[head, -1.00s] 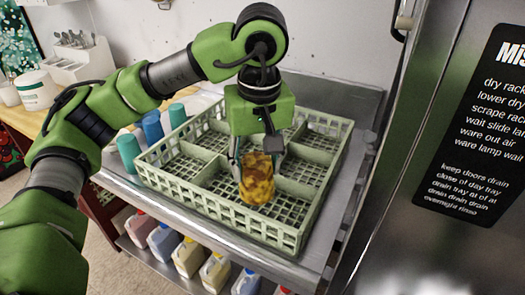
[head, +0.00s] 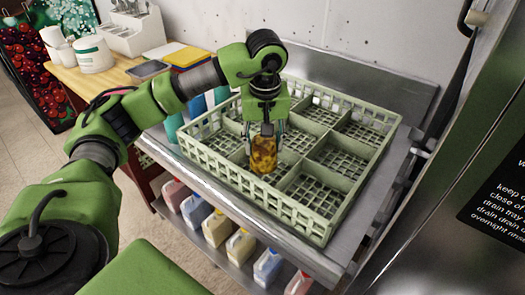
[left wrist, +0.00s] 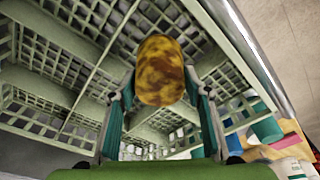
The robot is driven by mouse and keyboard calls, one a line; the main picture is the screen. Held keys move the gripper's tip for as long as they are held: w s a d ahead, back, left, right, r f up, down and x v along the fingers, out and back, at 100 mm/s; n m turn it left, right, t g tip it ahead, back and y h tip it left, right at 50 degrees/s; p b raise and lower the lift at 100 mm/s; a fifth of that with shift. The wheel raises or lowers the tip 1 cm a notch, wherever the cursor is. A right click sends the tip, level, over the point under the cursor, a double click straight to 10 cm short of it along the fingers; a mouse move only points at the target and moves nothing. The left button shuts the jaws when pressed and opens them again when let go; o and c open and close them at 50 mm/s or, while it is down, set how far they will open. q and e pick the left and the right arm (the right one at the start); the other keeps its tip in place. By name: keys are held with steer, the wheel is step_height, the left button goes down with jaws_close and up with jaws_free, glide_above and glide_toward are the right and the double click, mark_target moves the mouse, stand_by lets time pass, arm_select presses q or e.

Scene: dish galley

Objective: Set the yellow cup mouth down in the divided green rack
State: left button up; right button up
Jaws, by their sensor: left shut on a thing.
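The yellow cup (head: 264,156), mottled with brown, is held upright in line with my left gripper (head: 266,128), whose fingers are shut on it. In the left wrist view the cup (left wrist: 160,70) shows between the two fingers (left wrist: 160,100). No opening shows on its side facing the gripper; its lower end is hidden from that view. The divided green rack (head: 292,215) stands on a steel counter. The cup is over or in the rack's front middle area, near a divider; I cannot tell whether it touches. My right gripper is not in view.
Blue and teal cups (head: 197,107) stand by the rack's left side. Several jugs (head: 217,228) stand on the shelf below. A steel cabinet (head: 465,160) rises close on the right. The rack's visible compartments (head: 312,195) are empty.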

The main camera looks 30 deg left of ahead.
arm_select(q)
steer(key=f, duration=0.1)
steer(key=f+p, duration=0.1)
steer(key=f, duration=0.1)
steer(key=shift+w+a+f, duration=0.15)
steer(key=shift+a+f, duration=0.05)
steer(key=shift+a, duration=0.1)
steer(key=shift+f, duration=0.2)
steer(key=shift+f, duration=0.25)
steer(key=o, duration=1.1)
steer(key=shift+r, duration=0.1)
steer(key=shift+r, duration=0.1)
steer(key=r, duration=0.4)
steer(key=s+r, duration=0.1)
steer(key=r, duration=0.3)
steer(key=d+r, duration=0.1)
steer(key=r, duration=0.3)
steer(key=shift+s+d+b, duration=0.1)
steer(key=shift+s+b, duration=0.1)
steer(key=shift+b, duration=0.2)
